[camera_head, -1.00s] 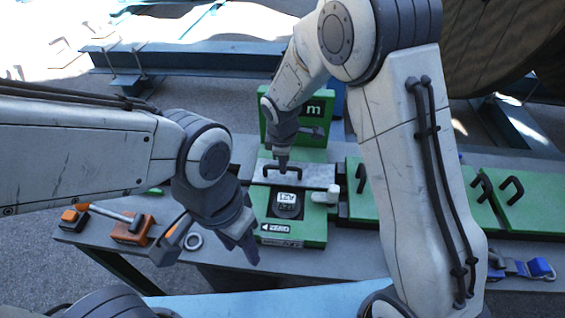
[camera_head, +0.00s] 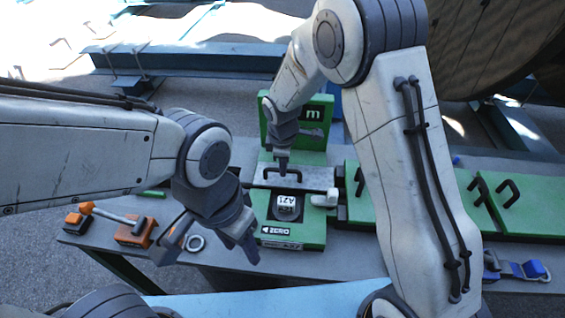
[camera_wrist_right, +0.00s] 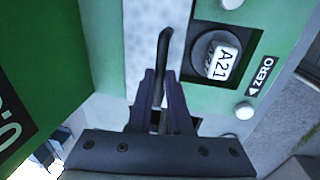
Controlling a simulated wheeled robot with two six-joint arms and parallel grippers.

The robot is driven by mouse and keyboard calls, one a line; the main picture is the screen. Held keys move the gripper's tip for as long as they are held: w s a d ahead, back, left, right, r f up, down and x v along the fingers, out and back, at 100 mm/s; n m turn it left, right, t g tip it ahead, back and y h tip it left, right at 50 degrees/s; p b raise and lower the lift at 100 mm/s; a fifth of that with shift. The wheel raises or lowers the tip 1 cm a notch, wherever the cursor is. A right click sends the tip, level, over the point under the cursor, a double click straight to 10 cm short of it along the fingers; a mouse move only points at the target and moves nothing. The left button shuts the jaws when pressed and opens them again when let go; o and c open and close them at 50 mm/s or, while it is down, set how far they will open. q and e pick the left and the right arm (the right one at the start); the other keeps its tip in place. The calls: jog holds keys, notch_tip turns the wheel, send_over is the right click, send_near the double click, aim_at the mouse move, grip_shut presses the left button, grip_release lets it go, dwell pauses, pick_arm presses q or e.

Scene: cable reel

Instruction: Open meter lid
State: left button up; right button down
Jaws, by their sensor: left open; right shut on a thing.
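The green meter unit (camera_head: 312,235) sits on the table with a dark round window, an A21 label (camera_head: 287,202) and a ZERO mark. At its back lies a pale metal plate (camera_head: 318,178) with a black bar handle (camera_head: 296,171). My right gripper (camera_head: 282,168) is shut on this handle from above. The right wrist view shows its dark fingers (camera_wrist_right: 160,100) on either side of the handle bar (camera_wrist_right: 165,50). The plate looks flat. My left gripper (camera_head: 246,240) is open and empty, just left of the meter unit's front, above the table.
A green upright panel (camera_head: 316,120) marked m stands behind the plate. A white knob (camera_head: 324,200) is right of the window. Green covers with black handles (camera_head: 508,192) lie further right. A blue strap (camera_head: 525,270) lies at right.

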jog(key=shift+w+d+r+g+p, duration=0.15)
jog(key=shift+w+r+g+p, duration=0.8)
jog(key=shift+p, duration=1.7)
jog(key=shift+w+d+g+y+p, duration=0.1)
jog(key=shift+w+g+y+p, duration=0.3)
jog(key=shift+g+p, duration=0.3)
jog(key=shift+w+d+g, duration=0.15)
jog(key=shift+w+g, duration=0.45)
jog(key=shift+g, duration=0.25)
jog(key=shift+w+d+r+g, duration=0.1)
jog(key=shift+w+r+g, duration=0.1)
jog(key=shift+w+g, duration=0.4)
jog(key=shift+y, duration=0.3)
jog(key=c, duration=0.8)
grip_release()
jog(key=shift+c, duration=0.2)
jog(key=shift+r, duration=0.1)
